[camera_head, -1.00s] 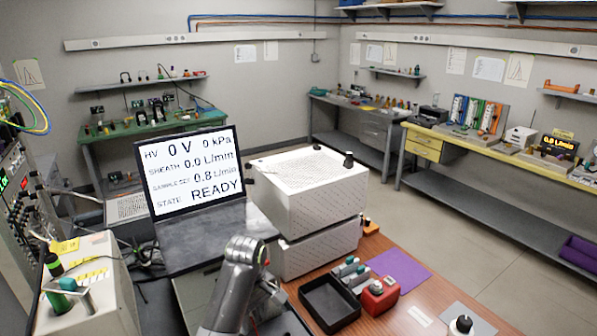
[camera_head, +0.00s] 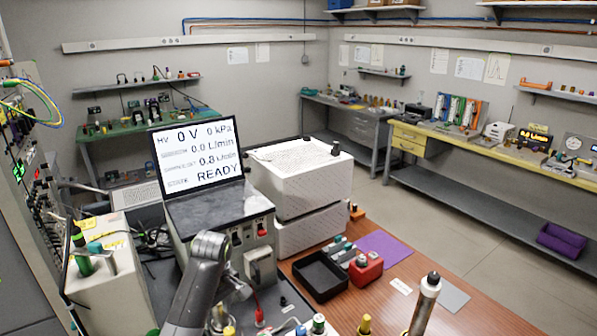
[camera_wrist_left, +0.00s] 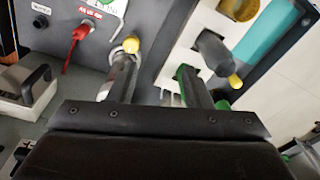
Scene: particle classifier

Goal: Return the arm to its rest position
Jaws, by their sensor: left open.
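My left arm comes up from the bottom in the head view. Its gripper (camera_head: 222,318) is low in the picture and mostly hidden by the arm and the lower edge. In the left wrist view the two fingers of my left gripper (camera_wrist_left: 158,72) stand apart, with nothing seen held between them. A grey panel with a red plug (camera_wrist_left: 80,38) lies beyond the left finger. A dark grey piece with a yellow tip (camera_wrist_left: 213,50) shows near the right finger. My right gripper is not in view.
The laptop-like screen (camera_head: 197,160) reads READY. A black tray (camera_head: 320,276) and a red box (camera_head: 366,270) lie on the brown table. A metal cylinder (camera_head: 424,306) stands at the front.

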